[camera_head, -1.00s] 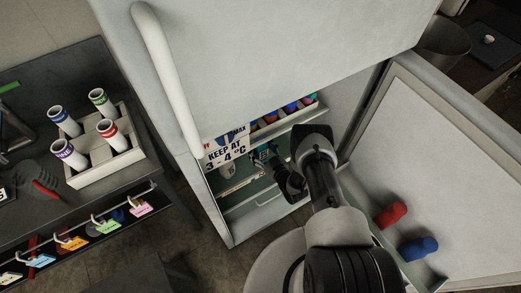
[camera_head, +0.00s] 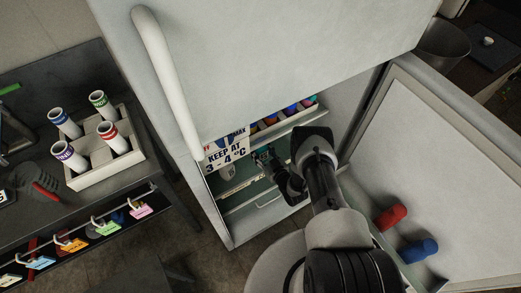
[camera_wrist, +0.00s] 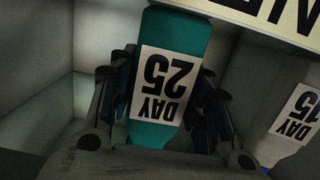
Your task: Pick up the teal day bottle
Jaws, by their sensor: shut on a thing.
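The teal day bottle (camera_wrist: 175,45) has a white label reading "DAY 25", upside down in the wrist view. My gripper (camera_wrist: 168,100) is shut on it, with a dark finger on each side of the bottle. In the head view my gripper (camera_head: 264,158) reaches into the open fridge, below the shelf of coloured bottles. There the bottle is mostly hidden by my gripper and arm.
A bottle with a "DAY 15" label (camera_wrist: 296,125) stands close on the right in the wrist view. A "KEEP AT 3-4 °C" sign (camera_head: 226,153) hangs at the fridge's left edge.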

